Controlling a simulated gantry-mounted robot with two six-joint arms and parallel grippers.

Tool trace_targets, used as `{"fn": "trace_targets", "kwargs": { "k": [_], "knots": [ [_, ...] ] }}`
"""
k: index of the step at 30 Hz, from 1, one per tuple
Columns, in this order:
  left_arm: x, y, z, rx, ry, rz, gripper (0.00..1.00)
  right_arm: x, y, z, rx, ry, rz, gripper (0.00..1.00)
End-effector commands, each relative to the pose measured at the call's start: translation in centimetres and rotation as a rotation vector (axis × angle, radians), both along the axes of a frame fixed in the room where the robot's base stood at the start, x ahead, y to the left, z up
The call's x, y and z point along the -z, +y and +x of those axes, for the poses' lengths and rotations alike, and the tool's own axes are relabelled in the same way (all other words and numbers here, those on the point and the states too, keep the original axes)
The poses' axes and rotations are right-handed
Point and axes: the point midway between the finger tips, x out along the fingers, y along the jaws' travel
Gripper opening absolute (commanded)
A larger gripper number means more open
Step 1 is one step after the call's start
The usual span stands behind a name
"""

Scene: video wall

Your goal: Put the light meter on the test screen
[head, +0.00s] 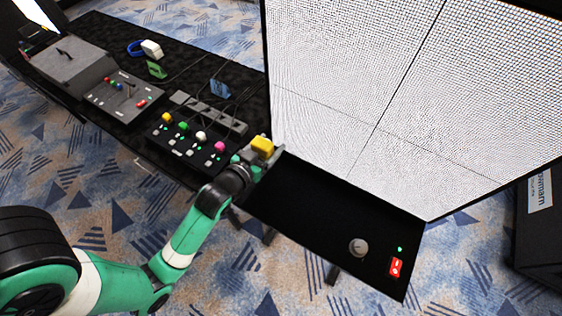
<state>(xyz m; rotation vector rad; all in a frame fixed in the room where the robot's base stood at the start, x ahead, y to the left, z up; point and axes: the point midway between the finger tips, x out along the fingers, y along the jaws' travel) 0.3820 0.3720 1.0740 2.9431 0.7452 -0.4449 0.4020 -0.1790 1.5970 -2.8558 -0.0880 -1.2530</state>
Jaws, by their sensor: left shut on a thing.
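My left gripper (265,158) is shut on a small yellow boxy thing (262,145), which I take to be the light meter. It is held up near the lower left corner of the test screen (400,90), a large upright panel showing a fine white dotted pattern with dark seam lines. I cannot tell whether the meter touches the screen. The fingers are small here and partly hidden by the meter and the wrist. My right gripper is not in view.
A black shelf (320,215) below the screen carries a grey knob (358,247) and a red switch (396,267). A black table (200,60) at the left holds a button panel (185,140), a grey control box (125,97) and a white thing with a blue band (150,48).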

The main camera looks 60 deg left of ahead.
Motion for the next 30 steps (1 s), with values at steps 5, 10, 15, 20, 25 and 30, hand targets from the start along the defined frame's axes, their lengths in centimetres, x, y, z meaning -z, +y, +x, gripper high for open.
{"fn": "trace_targets", "kwargs": {
  "k": [5, 10, 15, 20, 25, 30],
  "knots": [
    [2.6, -1.3, 1.6, 0.001, -0.001, 0.002, 0.04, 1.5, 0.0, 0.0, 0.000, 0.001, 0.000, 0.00],
    [2.7, -1.4, 1.8, -0.003, -0.002, 0.000, 0.04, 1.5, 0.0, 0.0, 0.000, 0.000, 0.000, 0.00],
    [5.0, -1.9, 2.3, -0.002, 0.002, 0.000, 0.04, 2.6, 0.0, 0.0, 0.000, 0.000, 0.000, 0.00],
    [6.8, -1.9, 2.3, -0.003, -0.002, -0.001, 0.04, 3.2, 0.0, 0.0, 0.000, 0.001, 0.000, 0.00],
    [6.6, -1.9, 2.3, -0.003, -0.002, 0.000, 0.04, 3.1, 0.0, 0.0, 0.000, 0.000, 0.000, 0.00],
    [7.0, -1.9, 2.3, -0.003, -0.002, -0.001, 0.73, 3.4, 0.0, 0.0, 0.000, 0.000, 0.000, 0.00]
  ]
}}
